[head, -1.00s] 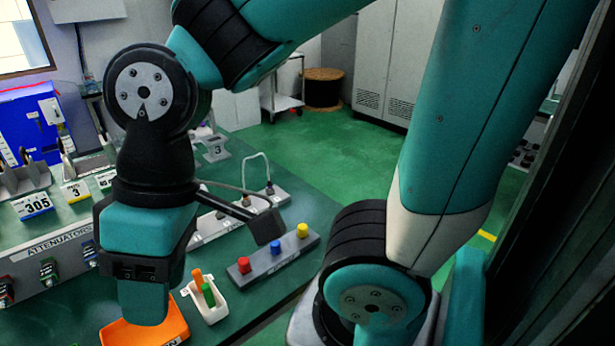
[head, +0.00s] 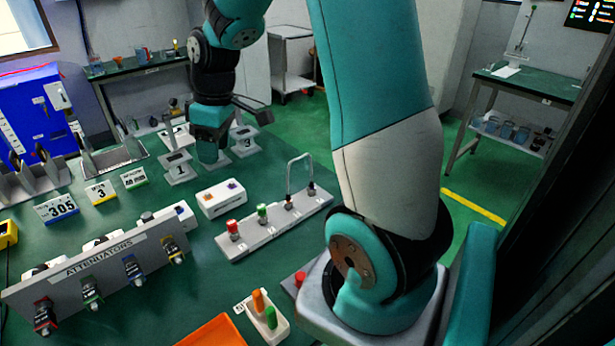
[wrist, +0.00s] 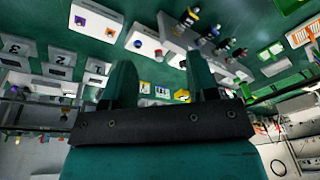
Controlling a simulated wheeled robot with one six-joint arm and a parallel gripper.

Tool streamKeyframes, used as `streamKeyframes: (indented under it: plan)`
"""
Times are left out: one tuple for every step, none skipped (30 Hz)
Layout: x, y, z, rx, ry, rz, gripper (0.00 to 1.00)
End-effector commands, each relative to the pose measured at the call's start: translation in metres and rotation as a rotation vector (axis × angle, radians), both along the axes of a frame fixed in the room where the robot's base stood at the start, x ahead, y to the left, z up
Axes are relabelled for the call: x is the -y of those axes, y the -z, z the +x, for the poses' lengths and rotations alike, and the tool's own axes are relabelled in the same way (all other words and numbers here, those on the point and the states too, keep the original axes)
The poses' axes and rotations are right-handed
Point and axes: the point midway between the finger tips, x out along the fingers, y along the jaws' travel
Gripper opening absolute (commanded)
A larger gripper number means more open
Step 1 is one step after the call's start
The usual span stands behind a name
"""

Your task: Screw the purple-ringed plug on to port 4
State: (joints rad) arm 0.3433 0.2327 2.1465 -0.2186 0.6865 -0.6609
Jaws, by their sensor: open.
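My gripper (head: 208,152) hangs at the back of the green table, by the numbered stands. In the wrist view its two fingers (wrist: 163,75) are apart with nothing between them. A grey strip (head: 255,240) with red, green and dark plugs stands in mid-table; a pale cable loop (head: 299,160) rises at its far end. Its small labels are too small to read surely. A white box (head: 222,203) beside it has an orange and a purple mark on top; the box also shows in the wrist view (wrist: 88,24). I cannot make out a purple-ringed plug or port 4 for certain.
Stands 1 (head: 178,172) and 3 (head: 243,142) are near my gripper. The attenuators panel (head: 110,262) is at front left, with a blue cabinet (head: 38,110) behind. A white holder (head: 262,318) with orange and green pegs and an orange tray (head: 213,333) are in front.

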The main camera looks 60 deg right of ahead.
Motion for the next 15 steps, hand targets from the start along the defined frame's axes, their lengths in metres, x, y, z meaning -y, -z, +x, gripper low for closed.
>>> streamKeyframes:
  plan:
    - [0.059, 0.010, 0.006, -0.022, 0.047, -0.027, 0.53]
    - [0.088, 0.017, 0.005, -0.030, 0.059, -0.045, 0.53]
    - [0.126, 0.028, 0.001, -0.044, 0.073, -0.065, 0.53]
    - [0.151, 0.036, -0.003, -0.055, 0.080, -0.078, 0.53]
    - [0.174, 0.043, -0.009, -0.064, 0.088, -0.089, 0.53]
    - [0.201, 0.053, -0.018, -0.079, 0.094, -0.101, 0.53]
    - [0.218, 0.059, -0.025, -0.088, 0.098, -0.109, 0.53]
    - [0.232, 0.065, -0.032, -0.096, 0.102, -0.114, 0.53]
    - [0.247, 0.071, -0.040, -0.105, 0.103, -0.120, 0.53]
    - [0.256, 0.075, -0.045, -0.111, 0.104, -0.125, 0.53]
    - [0.263, 0.079, -0.049, -0.116, 0.105, -0.127, 0.53]
    - [0.269, 0.083, -0.053, -0.120, 0.103, -0.129, 0.53]
    - [0.272, 0.086, -0.055, -0.123, 0.103, -0.130, 0.53]
    - [0.274, 0.089, -0.056, -0.126, 0.103, -0.130, 0.53]
    - [0.275, 0.092, -0.056, -0.126, 0.101, -0.130, 0.53]
